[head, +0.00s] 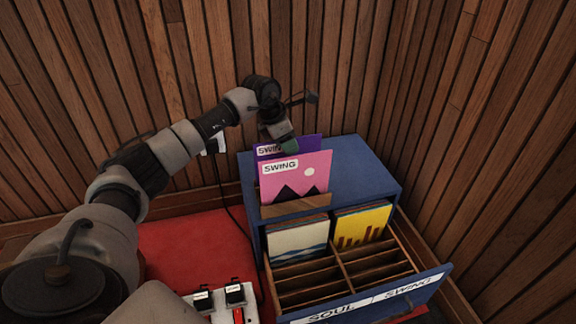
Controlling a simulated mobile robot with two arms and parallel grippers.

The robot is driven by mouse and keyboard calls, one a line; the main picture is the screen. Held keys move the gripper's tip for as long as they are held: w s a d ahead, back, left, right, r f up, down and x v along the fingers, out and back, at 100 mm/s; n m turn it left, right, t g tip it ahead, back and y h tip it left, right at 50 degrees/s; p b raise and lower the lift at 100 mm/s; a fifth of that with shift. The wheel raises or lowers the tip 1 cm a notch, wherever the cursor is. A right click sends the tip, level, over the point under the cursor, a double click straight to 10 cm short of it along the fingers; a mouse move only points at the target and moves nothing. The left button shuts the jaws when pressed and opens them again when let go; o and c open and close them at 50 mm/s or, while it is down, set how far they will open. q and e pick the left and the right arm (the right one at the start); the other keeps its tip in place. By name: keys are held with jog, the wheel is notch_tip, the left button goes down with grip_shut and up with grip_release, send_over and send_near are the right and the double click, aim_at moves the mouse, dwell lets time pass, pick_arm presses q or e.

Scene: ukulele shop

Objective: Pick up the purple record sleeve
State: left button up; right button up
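The purple record sleeve (308,144) stands upright behind a pink sleeve (300,177), on top of the blue cabinet (355,163). Only its top strip shows, with part of a white "SWING" label; the pink sleeve hides the rest. My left gripper (288,145) reaches in from the left and points down at the purple sleeve's top edge, overlapping it in the head view. Whether its fingers are open or shut on the sleeve cannot be made out. My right gripper is not in view.
A wooden holder (296,207) stands at the pink sleeve's foot. Below, an open drawer (375,308) labelled "SOUL" and "SWING" holds a yellow sleeve (362,225), a pale sleeve (298,238) and empty slots. Slatted wood walls close in behind and right. A red surface (190,250) lies left.

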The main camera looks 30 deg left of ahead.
pick_arm(q)
grip_shut()
